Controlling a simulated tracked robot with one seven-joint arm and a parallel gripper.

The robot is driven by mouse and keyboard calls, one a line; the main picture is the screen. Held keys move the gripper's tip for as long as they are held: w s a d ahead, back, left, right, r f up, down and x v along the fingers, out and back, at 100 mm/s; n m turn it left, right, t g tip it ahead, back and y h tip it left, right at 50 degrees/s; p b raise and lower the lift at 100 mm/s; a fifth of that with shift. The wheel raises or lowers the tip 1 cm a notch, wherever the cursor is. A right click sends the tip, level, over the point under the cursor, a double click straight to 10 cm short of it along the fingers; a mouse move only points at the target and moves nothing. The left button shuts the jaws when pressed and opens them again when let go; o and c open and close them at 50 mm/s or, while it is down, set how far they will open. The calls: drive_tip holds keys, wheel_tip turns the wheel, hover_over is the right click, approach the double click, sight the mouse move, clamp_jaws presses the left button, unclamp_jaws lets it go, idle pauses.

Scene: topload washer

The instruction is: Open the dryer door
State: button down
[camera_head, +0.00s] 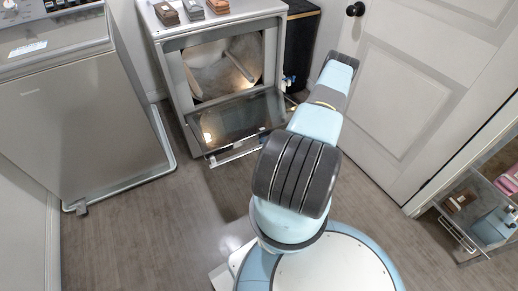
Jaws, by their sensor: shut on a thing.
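The dryer (172,62) is the silvery front-loading machine at the back middle. Its door (240,113) is hinged along the bottom and hangs open, tilted down and outward, with a dark glass pane. A pale bar handle (233,154) runs along the door's outer edge. The drum opening (222,65) shows pale and empty above the door. My blue and dark grey arm reaches up from my base and covers the right end of the door and handle. My gripper is hidden behind the arm, so its contact with the handle cannot be seen.
A grey topload washer (80,125) stands at the left. Small stacked items (193,8) lie on the dryer top. A white room door (410,90) with a black knob is at the right. The wooden floor (140,230) is clear at front left.

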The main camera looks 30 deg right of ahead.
sight(263, 136)
drive_tip(key=r, duration=0.2)
drive_tip(key=w+r, duration=0.1)
drive_tip(key=shift+d+r+g, duration=0.25)
drive_tip(key=shift+g, duration=0.15)
drive_tip(key=shift+a+r, duration=0.1)
drive_tip(key=shift+r, duration=0.45)
drive_tip(key=c, duration=1.5)
unclamp_jaws()
drive_tip(key=shift+s+a, duration=0.1)
